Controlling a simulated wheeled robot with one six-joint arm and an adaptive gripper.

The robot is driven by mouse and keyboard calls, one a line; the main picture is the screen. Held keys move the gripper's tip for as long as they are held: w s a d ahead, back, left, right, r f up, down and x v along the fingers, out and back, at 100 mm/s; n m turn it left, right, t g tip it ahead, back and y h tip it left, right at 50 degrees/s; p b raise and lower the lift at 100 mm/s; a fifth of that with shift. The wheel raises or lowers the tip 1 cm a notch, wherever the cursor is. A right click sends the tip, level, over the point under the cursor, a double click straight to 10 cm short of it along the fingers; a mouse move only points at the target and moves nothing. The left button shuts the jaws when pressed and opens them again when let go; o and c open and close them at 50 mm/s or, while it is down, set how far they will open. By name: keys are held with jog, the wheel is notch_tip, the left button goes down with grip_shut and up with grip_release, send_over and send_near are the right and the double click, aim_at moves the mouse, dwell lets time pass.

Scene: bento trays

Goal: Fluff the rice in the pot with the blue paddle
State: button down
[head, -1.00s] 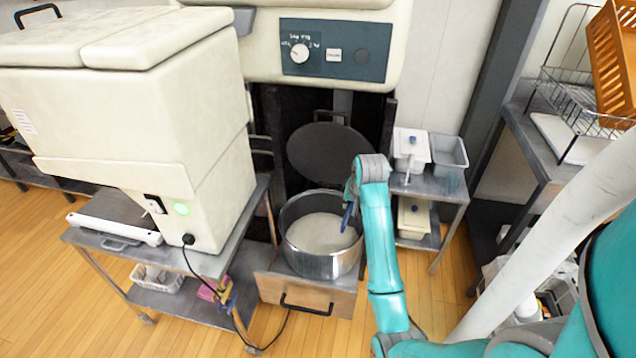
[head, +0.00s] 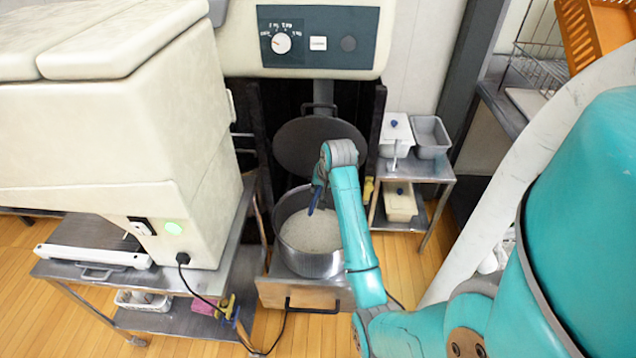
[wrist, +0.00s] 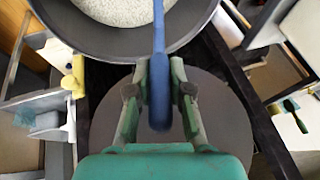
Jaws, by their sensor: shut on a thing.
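The metal pot (head: 310,262) stands on a pull-out drawer below the cooker and holds white rice (head: 312,232). The pot rim and the rice (wrist: 120,8) also show at the top of the wrist view. My gripper (wrist: 158,90) is shut on the blue paddle (wrist: 158,35), which runs between its fingers and out over the pot. In the head view the blue paddle (head: 315,200) points down over the pot's back right part. Its tip is cut off in the wrist view, so I cannot tell whether it touches the rice. My arm hides part of the pot's right side.
A dark round lid (head: 300,150) stands tilted behind the pot. A small metal cart (head: 430,168) with tubs is at the right. A large cream machine (head: 120,120) on a cart (head: 235,260) stands close at the left. A wire rack (head: 535,65) is at upper right.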

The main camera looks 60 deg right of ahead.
notch_tip(320, 180, down, 20)
jog(key=shift+r, duration=0.25)
dwell(1.1)
